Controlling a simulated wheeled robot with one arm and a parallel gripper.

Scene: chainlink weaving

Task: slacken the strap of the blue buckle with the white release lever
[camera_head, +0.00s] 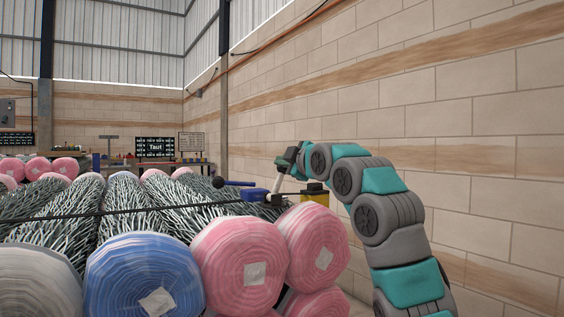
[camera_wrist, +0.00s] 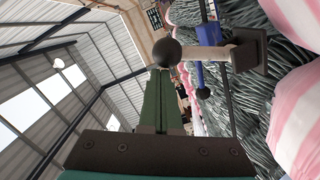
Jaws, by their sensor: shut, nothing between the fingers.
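The blue buckle (camera_head: 254,195) sits on top of the rolls, on a dark strap (camera_head: 130,211) that runs left across them. Its white release lever (camera_head: 277,183) stands up tilted. A blue handle (camera_head: 238,183) with a black ball points left. In the wrist view the white lever (camera_wrist: 218,54) ends in a black ball (camera_wrist: 166,53) just beyond my fingertips, and blue buckle parts (camera_wrist: 209,34) show beside it. My gripper (camera_head: 283,162) is above the lever, shut and empty; its fingers (camera_wrist: 163,80) appear close to the ball. Whether they touch it, I cannot tell.
Pink (camera_head: 240,265), blue (camera_head: 143,278) and grey wrapped rolls of chainlink fill the front. A yellow block with a black top (camera_head: 314,192) stands right of the buckle. A board reading "Taut" (camera_head: 155,147) is at the back. A brick wall (camera_head: 480,130) runs along the right.

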